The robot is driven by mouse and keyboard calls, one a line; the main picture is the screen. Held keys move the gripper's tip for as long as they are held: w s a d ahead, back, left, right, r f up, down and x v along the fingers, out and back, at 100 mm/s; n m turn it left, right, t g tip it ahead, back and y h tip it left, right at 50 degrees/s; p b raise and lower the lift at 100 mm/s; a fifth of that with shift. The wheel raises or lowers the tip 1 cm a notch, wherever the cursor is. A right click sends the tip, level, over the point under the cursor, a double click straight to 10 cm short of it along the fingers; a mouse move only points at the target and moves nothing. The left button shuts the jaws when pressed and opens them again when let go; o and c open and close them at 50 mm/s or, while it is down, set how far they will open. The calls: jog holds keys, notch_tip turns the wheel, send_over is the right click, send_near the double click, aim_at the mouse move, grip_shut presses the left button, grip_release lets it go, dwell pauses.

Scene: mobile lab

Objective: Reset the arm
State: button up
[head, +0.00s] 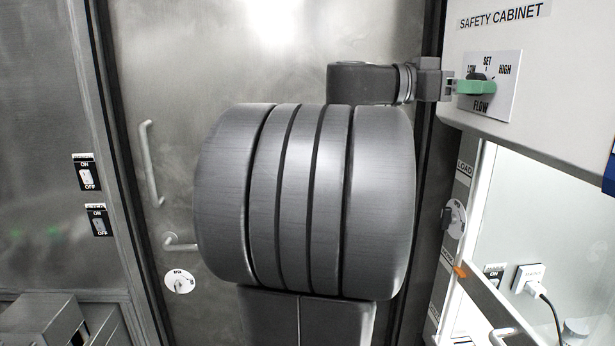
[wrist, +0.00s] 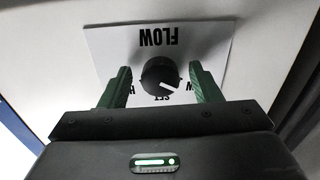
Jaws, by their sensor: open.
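My gripper (head: 478,87) is at the flow knob on the upper right panel in the head view. In the wrist view my gripper (wrist: 160,88) has its two green fingers apart, one on each side of the black flow knob (wrist: 160,74). A gap shows between the knob and each finger. The knob's white mark points toward the lower right in the wrist view. In the head view the green fingers partly cover the knob. My dark arm fills the middle of the head view.
The safety cabinet (head: 560,105) stands at the right, with a glass-fronted bay, a plug (head: 528,278) and a lower dial (head: 453,218) below the panel. A metal door (head: 150,80) with handles is behind my arm. On/off switches (head: 87,178) are at the left.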

jog(key=shift+a+m+p, duration=0.4)
jog(key=shift+a+m, duration=0.65)
jog(key=shift+m, duration=0.35)
jog(key=shift+f, duration=0.1)
